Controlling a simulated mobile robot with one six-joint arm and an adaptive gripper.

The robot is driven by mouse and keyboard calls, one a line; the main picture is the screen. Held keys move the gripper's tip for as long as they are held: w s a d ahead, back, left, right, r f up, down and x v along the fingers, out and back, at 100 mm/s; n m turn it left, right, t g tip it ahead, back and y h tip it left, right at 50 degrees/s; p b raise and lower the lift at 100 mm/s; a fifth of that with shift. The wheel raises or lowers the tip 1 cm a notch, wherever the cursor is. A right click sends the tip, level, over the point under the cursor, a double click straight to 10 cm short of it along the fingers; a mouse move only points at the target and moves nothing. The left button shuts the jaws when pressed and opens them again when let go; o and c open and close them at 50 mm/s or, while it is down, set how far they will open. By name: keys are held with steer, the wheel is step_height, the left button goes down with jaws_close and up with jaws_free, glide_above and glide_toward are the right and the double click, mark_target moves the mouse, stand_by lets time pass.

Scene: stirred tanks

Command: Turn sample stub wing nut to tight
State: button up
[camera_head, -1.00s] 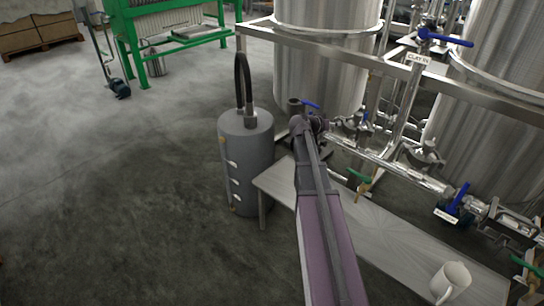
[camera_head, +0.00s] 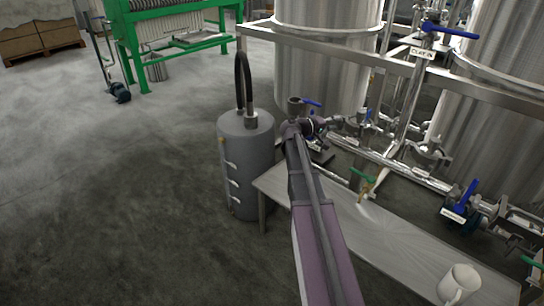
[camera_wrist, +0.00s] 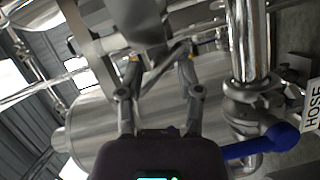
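My gripper (camera_head: 318,137) is at the far end of my arm, beside the pipe fittings at the foot of the left tank. In the wrist view my gripper (camera_wrist: 158,62) has its two fingers apart with a gap between them; I see nothing clearly held. A metal pipe clamp (camera_wrist: 252,103) stands right of the fingers, apart from them. A small sample valve with a green handle (camera_head: 363,178) is right of my gripper in the head view. I cannot make out the sample stub's wing nut for certain; it is too small or hidden behind my gripper.
A grey cylinder (camera_head: 247,165) with a black hose stands left of my arm. A steel bench (camera_head: 385,240) lies below, with a white mug (camera_head: 459,284). A blue valve handle (camera_wrist: 262,142) is close right of my gripper.

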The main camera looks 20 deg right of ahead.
steer(key=n+b, duration=0.1)
steer(key=n+h+b, duration=0.1)
steer(key=n, duration=0.1)
steer(key=shift+f, duration=0.25)
steer(key=a, duration=1.4)
steer(key=s+a+r+y+p, duration=0.2)
steer(key=s+a+y+p, duration=0.3)
steer(key=a+p, duration=0.3)
steer(key=s+a+r+y+p, duration=0.2)
steer(key=s+a+y+p, duration=0.3)
steer(key=a+p, duration=0.3)
steer(key=y+p, duration=0.1)
steer(key=p, duration=0.2)
steer(key=shift+s+m+p, duration=0.15)
steer(key=shift+m+p, duration=0.15)
steer(key=shift+p, duration=0.1)
steer(key=shift+f, duration=0.1)
